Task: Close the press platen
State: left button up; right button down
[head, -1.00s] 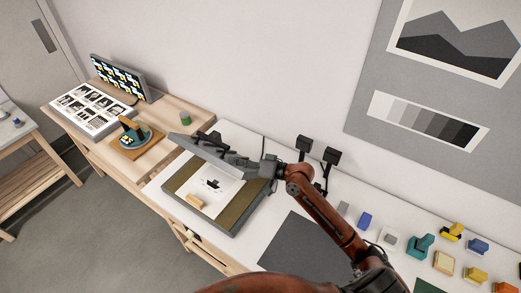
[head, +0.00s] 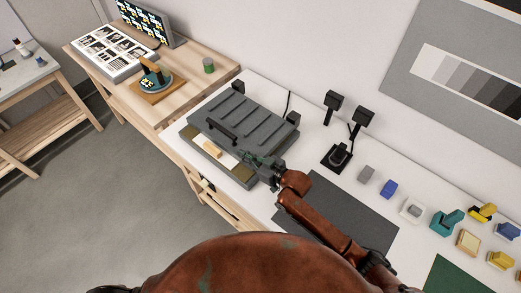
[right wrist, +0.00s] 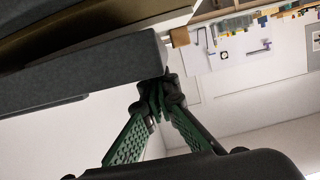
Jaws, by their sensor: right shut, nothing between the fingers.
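The press platen (head: 245,115) is a grey ribbed lid with a dark handle bar (head: 221,132) along its front. It is tilted down low over the press base (head: 231,174), and its front edge still appears raised. A strip of base, white print (head: 228,160) and a small wooden block (head: 212,149) show at the front; the rest of the bed is hidden. My right gripper (head: 258,161) is shut and empty at the platen's front right corner. In the right wrist view its green fingertips (right wrist: 158,95) meet close against a grey slab edge (right wrist: 90,75); contact is unclear. My left gripper is not in view.
A dark mat (head: 335,213) lies right of the press. A black stand (head: 338,155) with two lamp heads is behind it. Several small coloured blocks line the right of the table. A wooden side table (head: 190,80) holds a lightbox and a green tin (head: 208,65).

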jog(key=shift+a+f, duration=0.1)
jog(key=shift+f, duration=0.4)
jog(key=shift+r, duration=0.15)
jog(key=shift+r+p, duration=0.55)
jog(key=shift+r, duration=0.05)
notch_tip(320, 180, up, 4)
jog(key=p, duration=0.3)
jog(key=shift+f, duration=0.2)
jog(key=b+v, duration=0.1)
jog(key=v, duration=0.9)
jog(key=shift+f, duration=0.4)
